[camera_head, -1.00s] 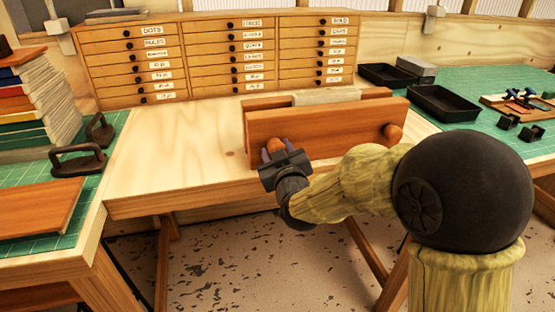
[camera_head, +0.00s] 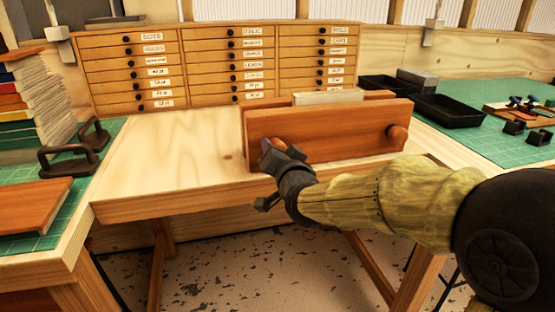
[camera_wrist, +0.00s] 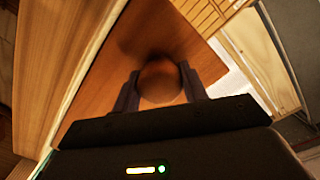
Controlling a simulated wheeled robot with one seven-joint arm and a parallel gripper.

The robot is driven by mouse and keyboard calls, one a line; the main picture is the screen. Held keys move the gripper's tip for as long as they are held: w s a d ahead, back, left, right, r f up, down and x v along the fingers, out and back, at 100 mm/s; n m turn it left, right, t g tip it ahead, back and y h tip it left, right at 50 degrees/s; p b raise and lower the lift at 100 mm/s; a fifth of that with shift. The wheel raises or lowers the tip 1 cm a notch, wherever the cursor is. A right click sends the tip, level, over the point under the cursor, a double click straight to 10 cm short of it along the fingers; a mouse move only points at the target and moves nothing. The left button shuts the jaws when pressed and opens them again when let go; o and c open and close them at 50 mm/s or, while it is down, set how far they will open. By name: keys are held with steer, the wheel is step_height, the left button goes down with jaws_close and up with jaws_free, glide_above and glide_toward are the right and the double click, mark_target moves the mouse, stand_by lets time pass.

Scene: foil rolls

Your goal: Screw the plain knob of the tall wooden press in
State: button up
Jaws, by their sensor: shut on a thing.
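The tall wooden press (camera_head: 335,137) stands on the wooden table, with a pale block (camera_head: 328,97) between its two boards. It has a round knob at each end of its front board. My gripper (camera_head: 274,160) is at the left knob (camera_head: 272,146). In the wrist view my gripper (camera_wrist: 160,88) has one finger on each side of the round knob (camera_wrist: 160,82) and is shut on it. The right knob (camera_head: 397,136) is free. I cannot tell from these views which knob is the plain one.
A drawer cabinet (camera_head: 225,65) stands behind the press. Black trays (camera_head: 449,111) lie on the green mat at right. Black iron weights (camera_head: 70,160) and a stack of books (camera_head: 30,100) are at left. The table (camera_head: 165,155) is bare left of the press.

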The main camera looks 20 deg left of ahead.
steer(key=m+b, duration=0.2)
steer(key=m, duration=0.1)
steer(key=shift+d+f+m, duration=0.1)
steer(key=shift+f+m, duration=0.2)
steer(key=m+b, duration=0.2)
steer(key=m, duration=0.1)
steer(key=m+b, duration=0.2)
steer(key=m, duration=0.2)
steer(key=shift+y, duration=0.3)
steer(key=shift+r+m+b, duration=0.1)
steer(key=shift+m+b, duration=0.9)
steer(key=shift+m, duration=0.4)
steer(key=o, duration=1)
steer(key=shift+r, duration=0.1)
